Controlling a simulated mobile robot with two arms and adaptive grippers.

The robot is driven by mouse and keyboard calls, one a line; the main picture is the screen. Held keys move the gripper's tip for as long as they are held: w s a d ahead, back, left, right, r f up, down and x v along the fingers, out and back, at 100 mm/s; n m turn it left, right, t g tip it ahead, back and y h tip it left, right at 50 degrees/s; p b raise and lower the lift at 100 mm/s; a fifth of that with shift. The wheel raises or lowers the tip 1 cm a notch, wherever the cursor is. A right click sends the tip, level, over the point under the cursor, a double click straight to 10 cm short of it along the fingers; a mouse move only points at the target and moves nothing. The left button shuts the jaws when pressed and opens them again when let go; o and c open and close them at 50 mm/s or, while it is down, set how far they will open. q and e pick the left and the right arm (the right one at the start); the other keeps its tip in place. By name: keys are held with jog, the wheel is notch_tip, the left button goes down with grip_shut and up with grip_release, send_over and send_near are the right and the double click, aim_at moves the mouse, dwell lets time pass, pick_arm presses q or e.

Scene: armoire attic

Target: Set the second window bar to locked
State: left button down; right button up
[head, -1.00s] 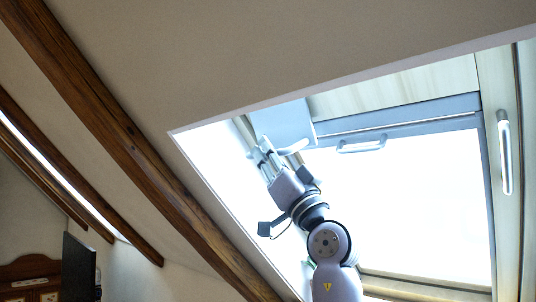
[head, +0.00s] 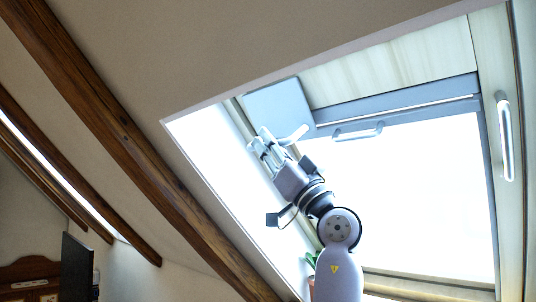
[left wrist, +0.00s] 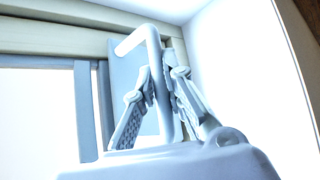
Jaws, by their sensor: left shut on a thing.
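My left gripper (head: 262,145) is up at the upper left corner of the roof window. In the left wrist view its fingers (left wrist: 158,98) are shut on a white window bar (left wrist: 153,48), one finger on each side of it. The bent end of this bar (head: 293,135) also shows just right of the fingers in the head view. A grey-blue plate (head: 280,105) lies behind the bar. A second, similar white bar (head: 504,140) is upright on the right frame, away from my gripper. I cannot tell whether either bar is locked. My right gripper is out of view.
A light handle (head: 358,132) sits on the grey top rail of the bright window pane (head: 420,200). The white side wall (head: 215,155) of the window recess is close to my left gripper. A potted plant (head: 312,262) is partly hidden by my arm. Wooden beams (head: 125,130) cross the sloping ceiling.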

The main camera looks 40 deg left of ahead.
pick_arm(q)
jog(key=shift+w+d+r+t, duration=0.15)
jog(key=shift+w+t, duration=0.35)
jog(key=shift+w, duration=0.6)
jog(key=c, duration=2)
grip_release()
jog(key=o, duration=0.3)
jog(key=shift+w+g, duration=0.1)
jog(key=shift+g, duration=0.2)
jog(key=shift+o, duration=0.2)
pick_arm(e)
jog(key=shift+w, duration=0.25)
